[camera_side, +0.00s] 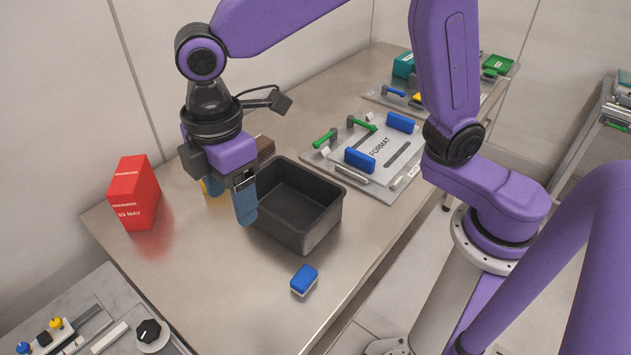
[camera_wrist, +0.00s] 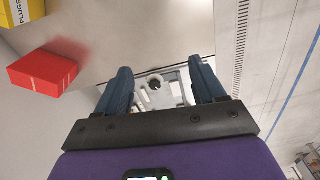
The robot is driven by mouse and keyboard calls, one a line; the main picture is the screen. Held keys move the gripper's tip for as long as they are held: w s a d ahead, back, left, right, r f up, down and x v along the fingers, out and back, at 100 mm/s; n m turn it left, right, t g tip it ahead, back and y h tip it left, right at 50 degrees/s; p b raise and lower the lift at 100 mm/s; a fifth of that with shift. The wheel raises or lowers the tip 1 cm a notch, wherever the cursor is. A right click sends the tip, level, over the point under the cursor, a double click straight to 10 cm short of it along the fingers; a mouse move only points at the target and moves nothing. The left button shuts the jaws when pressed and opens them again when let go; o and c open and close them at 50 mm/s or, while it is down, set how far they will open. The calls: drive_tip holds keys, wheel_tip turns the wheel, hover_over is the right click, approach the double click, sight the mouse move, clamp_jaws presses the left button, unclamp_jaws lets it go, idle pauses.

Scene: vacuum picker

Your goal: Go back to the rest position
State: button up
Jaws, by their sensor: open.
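My gripper (camera_side: 230,203) hangs fingers-down over the table in the side view, between the red box and the black bin. Its two blue fingers are spread apart with nothing visible between them. In the wrist view the open fingers of my gripper (camera_wrist: 160,74) frame a pale panel with a dark round knob (camera_wrist: 154,84), which lies beyond them. The same kind of knob shows at the lower left of the side view (camera_side: 149,332). The fingers partly hide the bin's near left corner.
A red box (camera_side: 134,194) stands at left; the wrist view also shows a yellow PLUGS box (camera_wrist: 38,12). The black bin (camera_side: 318,217) looks empty. A blue-topped block (camera_side: 304,280) lies in front of it. A FORMAT plate (camera_side: 395,177) with handles lies behind.

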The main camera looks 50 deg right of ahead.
drive_tip(key=s+d+f+m, duration=0.1)
drive_tip(key=s+d+m, duration=0.1)
drive_tip(key=s+d, duration=0.6)
drive_tip(key=s+d+f+m, duration=0.2)
drive_tip(key=s+d, duration=0.6)
drive_tip(key=d, duration=0.8)
drive_tip(key=shift+d+f, duration=0.25)
drive_tip(key=shift+f, duration=0.05)
